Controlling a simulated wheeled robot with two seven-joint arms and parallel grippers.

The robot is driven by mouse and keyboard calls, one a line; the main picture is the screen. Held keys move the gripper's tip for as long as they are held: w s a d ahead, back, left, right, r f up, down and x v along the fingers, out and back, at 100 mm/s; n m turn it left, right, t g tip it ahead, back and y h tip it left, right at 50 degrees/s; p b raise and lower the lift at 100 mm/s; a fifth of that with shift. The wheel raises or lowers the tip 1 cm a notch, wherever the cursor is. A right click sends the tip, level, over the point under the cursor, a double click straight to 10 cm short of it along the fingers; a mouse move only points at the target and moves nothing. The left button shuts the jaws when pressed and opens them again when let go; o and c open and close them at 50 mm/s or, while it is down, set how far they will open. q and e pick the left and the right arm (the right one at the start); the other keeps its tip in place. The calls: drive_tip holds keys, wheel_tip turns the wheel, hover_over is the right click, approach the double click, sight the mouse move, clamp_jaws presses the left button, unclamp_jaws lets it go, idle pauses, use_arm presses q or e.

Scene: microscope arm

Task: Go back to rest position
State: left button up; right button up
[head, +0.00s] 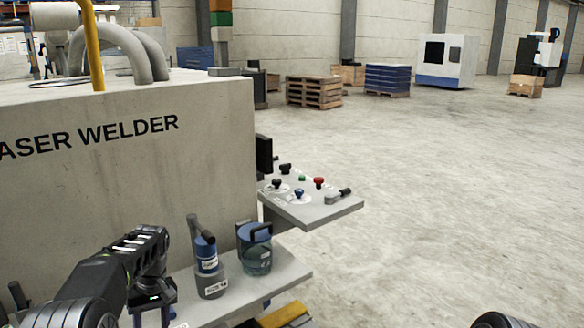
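My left arm comes in from the lower left. Its gripper (152,312) points down in front of the shelf, with two dark fingers apart and nothing visible between them. The fingertips run to the bottom edge of the picture. Just right of it on the grey shelf (290,273) stand a grey and blue bottle (208,262) with a black handle and a clear jar (257,257) with a blue lid. The gripper appears apart from both. Only a dark rounded part of my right arm shows at the bottom right; its gripper is out of view.
The large grey laser welder (130,160) fills the left. A control panel (312,208) with knobs and a lever juts out from it. Pallets (314,91) and machines (446,60) stand far back. The floor (450,200) to the right is clear.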

use_arm(q)
drive_tip(key=s+d+f+m+h, duration=0.1)
drive_tip(key=s+d+f, duration=0.35)
drive_tip(key=f, duration=0.35)
drive_tip(key=s+d+f+m+h, duration=0.1)
drive_tip(key=s+d+f+m, duration=0.15)
drive_tip(key=d+f, duration=0.4)
drive_tip(key=s+d+f+m+h, duration=0.15)
drive_tip(key=s+d+f, duration=0.25)
drive_tip(key=f, duration=0.6)
drive_tip(key=s+d+f+t+h, duration=0.1)
drive_tip(key=s+d, duration=0.4)
drive_tip(key=s, duration=0.4)
drive_tip(key=s+d+f+t+h, duration=0.1)
drive_tip(key=s+d+f, duration=0.1)
drive_tip(key=s+d, duration=0.4)
drive_tip(key=s, duration=0.4)
drive_tip(key=shift+s+d+m, duration=0.2)
drive_tip(key=shift+s+m, duration=0.1)
